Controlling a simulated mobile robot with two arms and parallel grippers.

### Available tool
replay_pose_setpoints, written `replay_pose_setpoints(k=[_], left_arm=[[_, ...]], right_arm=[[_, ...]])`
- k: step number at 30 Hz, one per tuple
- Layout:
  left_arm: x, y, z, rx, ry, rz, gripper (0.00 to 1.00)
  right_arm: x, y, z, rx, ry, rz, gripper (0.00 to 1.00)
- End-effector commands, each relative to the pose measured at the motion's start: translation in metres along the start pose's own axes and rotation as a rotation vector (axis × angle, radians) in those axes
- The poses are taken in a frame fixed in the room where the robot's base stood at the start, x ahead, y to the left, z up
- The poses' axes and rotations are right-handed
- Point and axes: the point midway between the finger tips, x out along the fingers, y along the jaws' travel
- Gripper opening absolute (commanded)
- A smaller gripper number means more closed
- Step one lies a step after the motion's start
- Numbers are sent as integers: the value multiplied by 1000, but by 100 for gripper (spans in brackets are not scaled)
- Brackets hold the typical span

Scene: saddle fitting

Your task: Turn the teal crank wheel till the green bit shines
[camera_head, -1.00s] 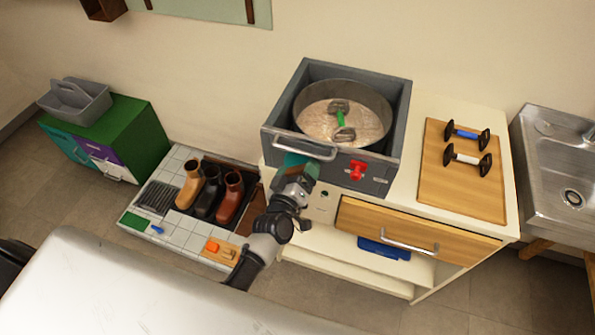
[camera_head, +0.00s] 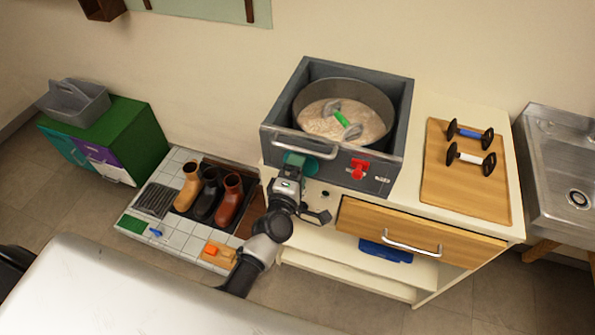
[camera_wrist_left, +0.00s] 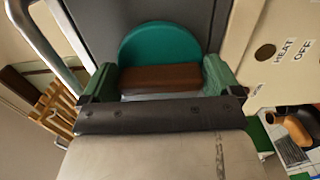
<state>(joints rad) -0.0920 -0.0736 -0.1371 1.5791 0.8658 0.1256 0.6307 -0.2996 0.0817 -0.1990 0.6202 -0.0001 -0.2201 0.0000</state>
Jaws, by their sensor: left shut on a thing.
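The teal crank wheel (camera_head: 313,168) is on the front of a grey box (camera_head: 279,107), left of a red knob. It also shows in the left wrist view (camera_wrist_left: 160,42), with a brown grip (camera_wrist_left: 160,78) in front of it. My left gripper (camera_head: 294,170) is shut on that grip, its green fingers on either side in the left wrist view (camera_wrist_left: 159,84). The green bit (camera_head: 341,119) lies in sandy material in the round drum (camera_head: 344,86) inside the box. Its end pieces look pale grey and partly sunk. My right gripper is not in view.
A red knob (camera_head: 360,169) and a metal handle (camera_head: 303,148) are on the box front. A board (camera_head: 466,193) with a blue bit (camera_head: 467,132) and a white bit (camera_head: 470,157) is to the right. A sink (camera_head: 570,160) stands further right. Boots (camera_head: 208,196) stand at left.

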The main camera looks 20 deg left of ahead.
Motion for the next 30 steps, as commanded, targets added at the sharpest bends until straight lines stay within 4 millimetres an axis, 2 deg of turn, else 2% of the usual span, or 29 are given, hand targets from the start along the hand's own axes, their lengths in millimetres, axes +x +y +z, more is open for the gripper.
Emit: replay_pose_setpoints(k=[10,26,27,28,30], left_arm=[[0,-1,0,-142,1,-1,69],[0,-1,0,-168,1,-2,69],[0,-1,0,-168,1,-2,94],[0,-1,0,-168,1,-2,98],[0,-1,0,-168,1,-2,100]], right_arm=[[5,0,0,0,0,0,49],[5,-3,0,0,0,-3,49],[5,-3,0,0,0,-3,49],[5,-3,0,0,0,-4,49],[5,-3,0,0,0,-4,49]])
